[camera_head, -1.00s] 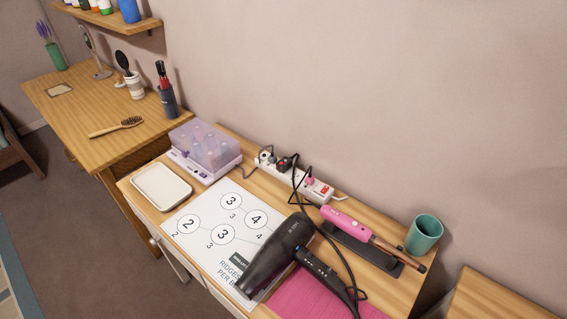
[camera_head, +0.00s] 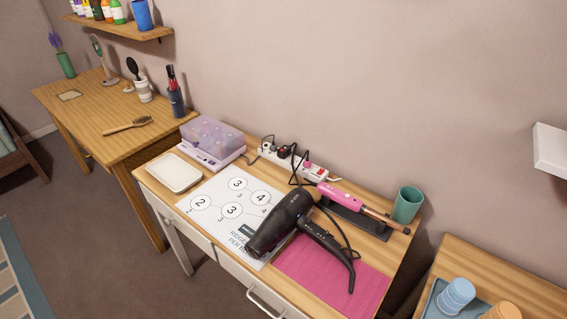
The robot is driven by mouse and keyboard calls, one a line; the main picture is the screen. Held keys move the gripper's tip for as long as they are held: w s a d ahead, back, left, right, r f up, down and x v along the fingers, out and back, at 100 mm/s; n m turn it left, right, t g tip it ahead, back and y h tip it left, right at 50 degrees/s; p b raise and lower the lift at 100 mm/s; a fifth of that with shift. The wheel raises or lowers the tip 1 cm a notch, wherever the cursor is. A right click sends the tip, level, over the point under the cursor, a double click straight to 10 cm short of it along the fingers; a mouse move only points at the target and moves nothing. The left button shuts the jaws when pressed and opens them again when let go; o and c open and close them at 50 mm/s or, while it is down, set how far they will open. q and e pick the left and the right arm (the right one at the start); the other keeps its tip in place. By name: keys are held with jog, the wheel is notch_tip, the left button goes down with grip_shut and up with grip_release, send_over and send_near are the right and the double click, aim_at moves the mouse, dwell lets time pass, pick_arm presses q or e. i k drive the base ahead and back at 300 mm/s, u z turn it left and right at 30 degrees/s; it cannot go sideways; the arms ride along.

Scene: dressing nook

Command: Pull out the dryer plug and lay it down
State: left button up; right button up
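A white power strip (camera_head: 273,157) lies at the back of the dressing table against the wall. Several plugs sit in it: a black plug (camera_head: 284,151), a pink plug (camera_head: 306,165) and a dark-and-white plug (camera_head: 267,146) at its left end. A red switch is at its right end. The black hair dryer (camera_head: 283,222) lies on the paper chart and pink mat. Its black cord (camera_head: 346,238) loops from the handle up behind the pink curling iron toward the strip. It seems to join the black plug, but the crossing cords make this hard to tell. Neither gripper is in view.
The pink curling iron (camera_head: 340,194) rests on a dark stand, with a green cup (camera_head: 407,204) to its right. A purple-lidded roller box (camera_head: 212,138) and a white tray (camera_head: 174,173) stand left. The pink mat (camera_head: 325,281) is partly bare.

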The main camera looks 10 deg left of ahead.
aim_at(282, 155)
jog(key=u, duration=2.35)
jog(key=i, duration=1.3)
jog(key=z, duration=3.45)
jog(key=i, duration=0.55)
